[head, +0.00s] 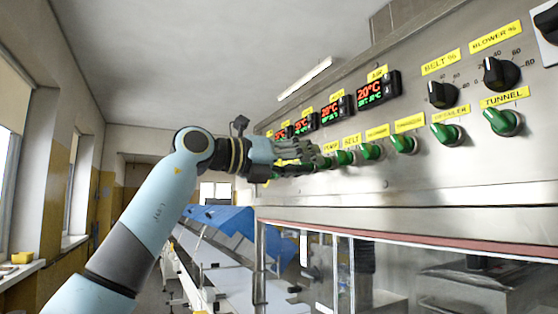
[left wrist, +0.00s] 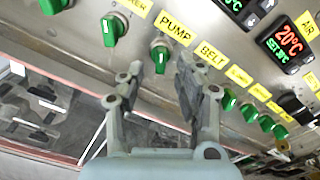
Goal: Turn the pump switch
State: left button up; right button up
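The pump switch (left wrist: 160,58) is a green knob beside the yellow PUMP label (left wrist: 174,28) on the steel panel. In the left wrist view it shows just beyond the gap between my left gripper's fingers. My left gripper (left wrist: 158,82) is open, with a clear gap and nothing between the fingers. In the head view my left gripper (head: 308,157) is at the panel by the PUMP label, close to the pump switch (head: 326,162). I cannot tell whether a finger touches the knob. My right gripper is not in view.
More green knobs run along the panel on both sides, including the BELT one (head: 345,157) and the TUNNEL one (head: 503,122). Temperature displays (head: 378,90) and black dials (head: 442,95) sit above. Glazed doors (head: 340,270) are below. A conveyor (head: 200,265) stands behind.

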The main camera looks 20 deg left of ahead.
pick_arm(q)
jog(key=v, duration=0.9)
